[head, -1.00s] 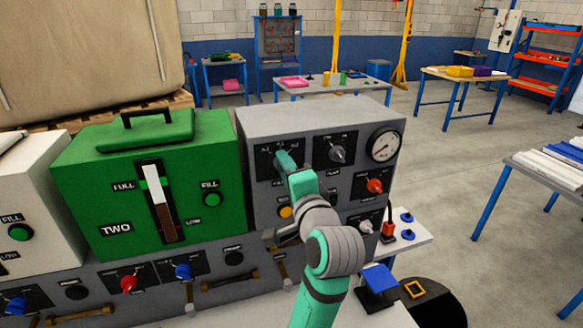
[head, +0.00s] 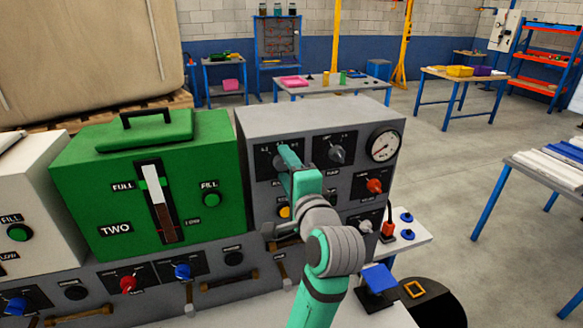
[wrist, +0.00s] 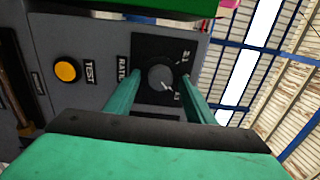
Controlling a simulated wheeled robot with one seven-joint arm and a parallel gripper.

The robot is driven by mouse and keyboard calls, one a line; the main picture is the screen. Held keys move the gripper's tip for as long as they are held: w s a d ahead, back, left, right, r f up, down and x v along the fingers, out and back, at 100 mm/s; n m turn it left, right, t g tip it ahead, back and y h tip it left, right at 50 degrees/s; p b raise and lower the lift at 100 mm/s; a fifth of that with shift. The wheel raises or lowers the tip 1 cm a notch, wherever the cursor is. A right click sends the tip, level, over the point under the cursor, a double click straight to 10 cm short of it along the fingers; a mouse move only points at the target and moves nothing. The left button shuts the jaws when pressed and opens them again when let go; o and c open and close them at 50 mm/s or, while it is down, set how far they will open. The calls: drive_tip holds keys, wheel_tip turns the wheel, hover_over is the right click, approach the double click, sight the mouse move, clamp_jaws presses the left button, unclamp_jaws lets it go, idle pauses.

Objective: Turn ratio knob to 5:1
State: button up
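The ratio knob (wrist: 159,77) is a round grey knob on a black plate in the wrist view, beside a sideways label that reads RATIO. Its white pointer mark aims toward the lower-right scale label, which is too small to read surely. My gripper (wrist: 158,82) is open, with one teal finger on each side of the knob and visible gaps between. In the head view my gripper (head: 289,158) is at the upper-left dial plate of the grey cabinet (head: 320,120) and hides the knob.
A second dial (head: 337,154) and a pressure gauge (head: 384,144) are to the right on the same cabinet. A red knob (head: 374,186) is below them. A yellow TEST button (wrist: 66,71) is left of the knob in the wrist view. A green box (head: 80,190) stands close on the left.

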drive_tip(key=shift+s, duration=0.1)
drive_tip(key=v, duration=1)
drive_tip(key=shift+s, duration=0.35)
drive_tip(key=shift+d, duration=0.1)
